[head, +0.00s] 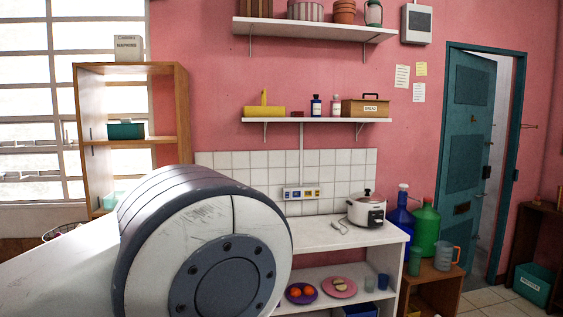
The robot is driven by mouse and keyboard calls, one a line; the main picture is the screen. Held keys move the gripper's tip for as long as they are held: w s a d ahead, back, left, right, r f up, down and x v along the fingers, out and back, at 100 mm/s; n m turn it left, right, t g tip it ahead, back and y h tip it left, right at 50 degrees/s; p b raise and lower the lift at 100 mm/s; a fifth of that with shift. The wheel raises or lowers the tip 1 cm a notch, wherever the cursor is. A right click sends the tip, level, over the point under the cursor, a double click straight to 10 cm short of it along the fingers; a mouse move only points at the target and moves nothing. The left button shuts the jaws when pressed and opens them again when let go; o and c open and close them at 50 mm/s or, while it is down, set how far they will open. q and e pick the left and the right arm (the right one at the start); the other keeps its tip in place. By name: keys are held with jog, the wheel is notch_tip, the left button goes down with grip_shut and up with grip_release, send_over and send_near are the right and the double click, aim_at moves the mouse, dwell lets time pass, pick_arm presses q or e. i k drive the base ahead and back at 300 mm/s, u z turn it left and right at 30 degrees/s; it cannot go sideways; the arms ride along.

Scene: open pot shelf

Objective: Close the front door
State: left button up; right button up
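The front door (466,150) is a teal panelled door in a teal frame (512,160) at the right of the head view. It stands ajar, with a strip of pale space showing between its right edge and the frame. A handle (486,171) shows near the door's right edge, and a dark slot plate (462,208) sits lower on it. Neither of my grippers is in view. A large white and grey part of my own arm fills the lower left and hides part of the counter.
A white counter (335,236) with a rice cooker (367,211) stands left of the door. A low wooden stand (432,285) with blue (400,222) and green (424,230) bottles is nearer the door. Tiled floor (487,299) lies before the doorway; a dark table (540,235) stands right.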

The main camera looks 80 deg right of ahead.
aim_at(472, 79)
jog(key=z, duration=4.4)
jog(key=i, duration=7)
jog(key=u, duration=0.65)
